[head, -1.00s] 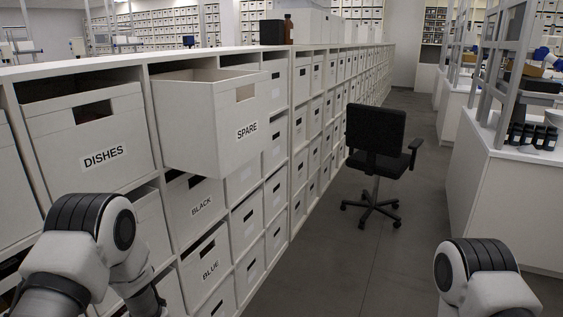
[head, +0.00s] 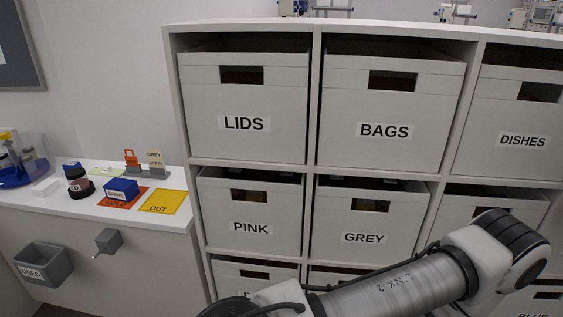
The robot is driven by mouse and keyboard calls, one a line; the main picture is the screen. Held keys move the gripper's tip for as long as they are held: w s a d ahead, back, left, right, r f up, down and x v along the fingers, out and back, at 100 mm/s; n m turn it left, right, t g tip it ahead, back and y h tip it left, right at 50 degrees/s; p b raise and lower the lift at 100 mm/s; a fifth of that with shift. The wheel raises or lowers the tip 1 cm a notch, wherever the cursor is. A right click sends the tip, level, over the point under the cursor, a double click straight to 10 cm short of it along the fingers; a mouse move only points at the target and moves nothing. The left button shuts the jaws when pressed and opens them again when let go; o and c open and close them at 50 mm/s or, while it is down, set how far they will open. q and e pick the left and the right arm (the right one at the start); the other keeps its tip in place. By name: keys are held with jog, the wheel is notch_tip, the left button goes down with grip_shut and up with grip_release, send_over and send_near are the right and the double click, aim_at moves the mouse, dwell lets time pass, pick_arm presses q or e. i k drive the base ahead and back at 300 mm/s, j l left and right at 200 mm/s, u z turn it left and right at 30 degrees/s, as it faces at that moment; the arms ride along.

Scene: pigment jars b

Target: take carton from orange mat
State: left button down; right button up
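A small blue carton (head: 122,187) with a white label sits on the orange mat (head: 117,204) on the white counter at the left of the head view. The mat's dark lettering seems to read HOLD. The carton covers part of the mat. One of my arms crosses the lower right of the view, well apart from the carton. Neither of my grippers is in view.
A yellow mat (head: 161,202) marked OUT lies right of the orange one. A dark jar (head: 80,184), a card holder (head: 150,172) and a blue rack (head: 22,168) share the counter. A grey USED bin (head: 42,268) hangs in front. Shelves with labelled boxes (head: 243,123) stand at right.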

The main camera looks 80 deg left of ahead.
aim_at(120, 189)
jog(key=u, duration=3.5)
jog(key=i+j+z, duration=0.15)
jog(key=z, duration=0.3)
jog(key=i+j+z, duration=0.1)
jog(key=j+z, duration=0.15)
jog(key=z, duration=0.2)
jog(key=j+z, duration=0.2)
jog(key=z, duration=0.3)
jog(key=i+j, duration=0.05)
